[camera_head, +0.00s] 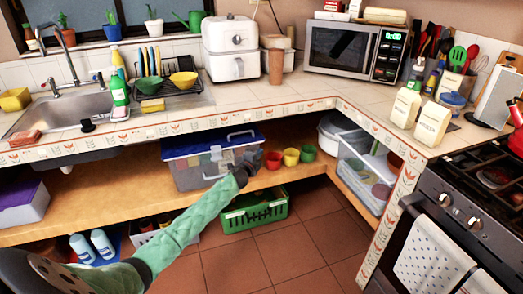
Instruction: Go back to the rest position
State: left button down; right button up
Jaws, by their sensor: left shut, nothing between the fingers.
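My left arm comes in from the lower left in a green sleeve. Its gripper (249,165) is shut and empty, in front of the lower shelf. In the picture it lies between a lidded clear box (195,165) with a blue lid and a red cup (273,160). I cannot tell whether it touches either. My right gripper is out of view.
The tiled counter (270,105) overhangs the wooden shelf (100,200). Yellow (291,157) and green (308,153) cups stand beside the red one. A green crate (254,214) is below. The oven (465,205) is at right.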

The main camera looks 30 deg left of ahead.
pick_arm(q)
jog(key=s, duration=0.5)
jog(key=shift+s+d, duration=0.15)
jog(key=shift+d, duration=0.2)
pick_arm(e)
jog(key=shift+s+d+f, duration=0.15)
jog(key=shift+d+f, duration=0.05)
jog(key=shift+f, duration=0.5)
